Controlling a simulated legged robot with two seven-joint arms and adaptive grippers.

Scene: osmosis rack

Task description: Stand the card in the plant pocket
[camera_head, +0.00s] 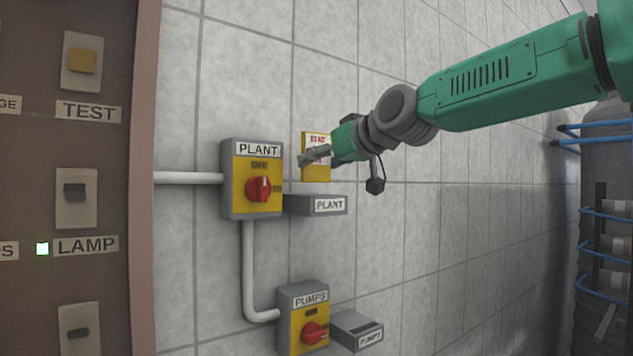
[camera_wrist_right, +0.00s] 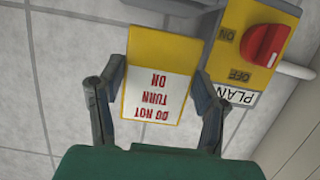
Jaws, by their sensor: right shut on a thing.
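The card (camera_head: 311,171) is yellow with a white panel and red lettering. In the right wrist view the card (camera_wrist_right: 153,104) reads "DO NOT TURN ON". My right gripper (camera_head: 318,156) is shut on it, with a finger at each side edge (camera_wrist_right: 158,90). The plant pocket (camera_head: 315,204) is a grey box labelled PLANT on the wall. My left gripper is in neither view.
The yellow PLANT switch (camera_head: 252,180) with a red knob is just left of the pocket. Below are the PUMPS switch (camera_head: 304,317) and pumps pocket (camera_head: 357,331). A brown panel (camera_head: 145,200) stands at left. Blue pipes (camera_head: 600,219) and a dark tank are at right.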

